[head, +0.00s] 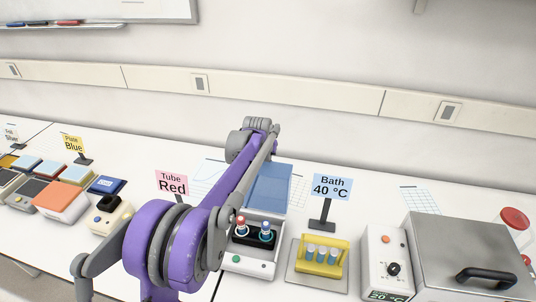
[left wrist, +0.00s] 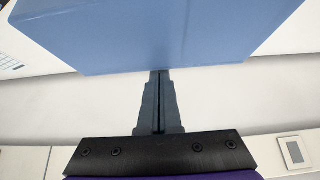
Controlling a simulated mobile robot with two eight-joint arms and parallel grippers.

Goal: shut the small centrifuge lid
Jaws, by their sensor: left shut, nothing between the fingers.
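The small centrifuge (head: 245,265) is a white box on the bench in the head view. Its translucent blue lid (head: 268,186) stands open, raised at the back. Two tubes, one red-capped (head: 241,222) and one blue-capped (head: 266,228), sit in its dark rotor. My left arm reaches across the centrifuge's left side. Its fingers are hidden in the head view. In the left wrist view the left gripper (left wrist: 160,75) is shut and empty. Its tips are at the edge of the blue lid (left wrist: 165,35); I cannot tell whether they touch. My right gripper is not in view.
A yellow tube rack (head: 322,262) and a "Bath 40 °C" sign (head: 330,188) stand right of the centrifuge. A steel-lidded bath (head: 470,255) is further right. A "Tube Red" sign (head: 172,184) and several coloured blocks are to the left. The wall is behind.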

